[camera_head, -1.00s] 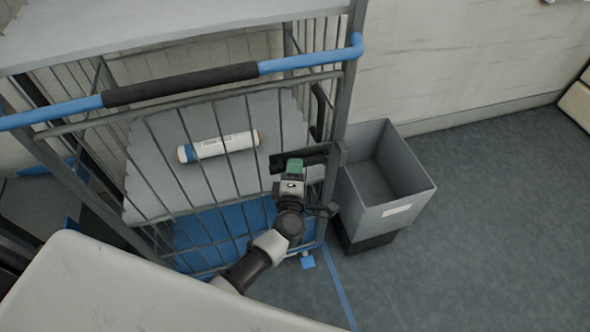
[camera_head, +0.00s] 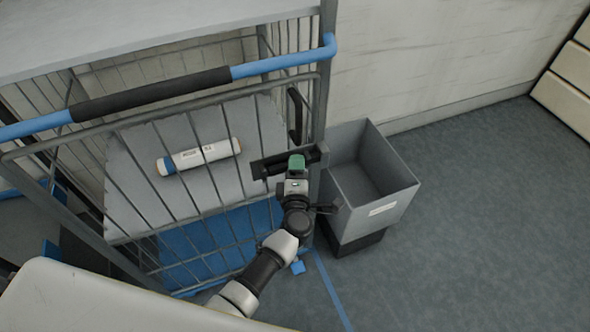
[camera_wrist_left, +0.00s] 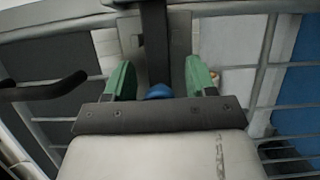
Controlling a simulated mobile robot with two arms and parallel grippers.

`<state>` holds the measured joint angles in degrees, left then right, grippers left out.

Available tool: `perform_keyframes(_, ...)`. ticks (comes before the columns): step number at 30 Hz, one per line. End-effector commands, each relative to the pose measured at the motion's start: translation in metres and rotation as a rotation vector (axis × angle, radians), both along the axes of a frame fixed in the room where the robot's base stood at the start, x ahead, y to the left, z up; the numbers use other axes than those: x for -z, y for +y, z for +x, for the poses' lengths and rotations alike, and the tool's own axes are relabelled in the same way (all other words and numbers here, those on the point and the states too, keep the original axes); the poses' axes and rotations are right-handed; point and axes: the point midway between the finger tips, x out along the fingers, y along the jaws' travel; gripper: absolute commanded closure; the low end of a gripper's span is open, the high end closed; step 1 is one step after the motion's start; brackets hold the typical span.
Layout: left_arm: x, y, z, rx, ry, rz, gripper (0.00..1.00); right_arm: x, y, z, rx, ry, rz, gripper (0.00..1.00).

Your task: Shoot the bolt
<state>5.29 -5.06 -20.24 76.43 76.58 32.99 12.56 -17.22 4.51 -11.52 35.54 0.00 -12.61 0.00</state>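The dark bolt (camera_head: 270,166) sits on the front gate of the wire cage cart (camera_head: 60,147), by its right post. In the left wrist view a dark bar (camera_wrist_left: 155,40) with a blue knob (camera_wrist_left: 159,91) shows in front of a grey plate. My left gripper (camera_head: 296,163) is at the bolt in the head view, covering part of it. Its green fingertips (camera_wrist_left: 160,80) stand on either side of the blue knob, with gaps on both sides. The gripper is open and holds nothing. My right gripper is not in view.
A blue and black push bar (camera_head: 150,92) crosses the cart's front. A grey bin (camera_head: 385,205) stands right of the cart. Floor at the right is clear.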

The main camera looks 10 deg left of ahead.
Motion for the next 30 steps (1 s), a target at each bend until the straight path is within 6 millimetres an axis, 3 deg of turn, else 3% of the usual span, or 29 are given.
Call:
perform_keyframes(8,0.0,0.0,-0.005,-0.002,0.0,0.0,0.44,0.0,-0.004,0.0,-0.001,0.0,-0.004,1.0)
perform_keyframes(21,0.002,-0.016,-0.082,-0.001,0.003,-0.002,0.44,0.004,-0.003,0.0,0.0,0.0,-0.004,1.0)
perform_keyframes(30,0.0,-0.022,-0.105,0.0,0.0,0.0,0.44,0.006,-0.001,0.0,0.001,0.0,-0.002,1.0)
